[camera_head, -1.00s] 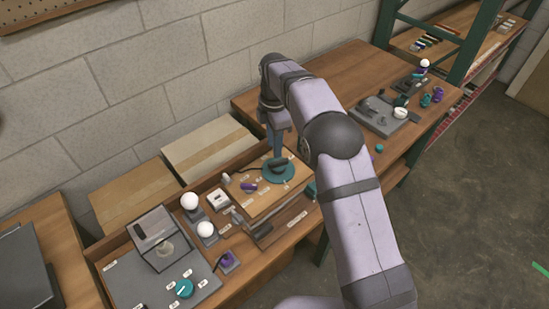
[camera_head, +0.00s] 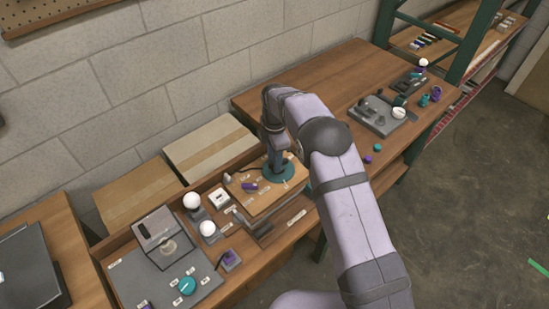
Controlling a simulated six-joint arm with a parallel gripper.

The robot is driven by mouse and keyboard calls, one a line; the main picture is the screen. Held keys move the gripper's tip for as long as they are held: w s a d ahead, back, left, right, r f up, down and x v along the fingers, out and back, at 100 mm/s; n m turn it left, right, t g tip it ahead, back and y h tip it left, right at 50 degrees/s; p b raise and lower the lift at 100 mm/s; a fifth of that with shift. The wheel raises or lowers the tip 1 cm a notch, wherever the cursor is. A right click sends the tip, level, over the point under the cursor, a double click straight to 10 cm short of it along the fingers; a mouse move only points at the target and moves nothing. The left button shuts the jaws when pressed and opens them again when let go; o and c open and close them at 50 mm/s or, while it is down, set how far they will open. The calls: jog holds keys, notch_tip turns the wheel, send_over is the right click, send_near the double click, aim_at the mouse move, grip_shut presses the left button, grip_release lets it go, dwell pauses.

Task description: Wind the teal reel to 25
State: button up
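The teal reel (camera_head: 283,175) is a round disc lying flat on top of the light wooden box (camera_head: 262,202), near the box's right side. My gripper (camera_head: 277,170) points straight down over the middle of the reel. Its fingertips are at or just above the reel's centre, where they overlap the dark handle. I cannot tell whether the fingers are open or closed on it. The number labels around the reel are too small to read, so its setting cannot be told.
A purple knob (camera_head: 249,187) sits left of the reel on the same box. White bulbs (camera_head: 191,201) and a grey board with a teal dial (camera_head: 187,286) stand to the left. A grey tray (camera_head: 383,117) lies at the right. My forearm passes over the table's front.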

grip_shut()
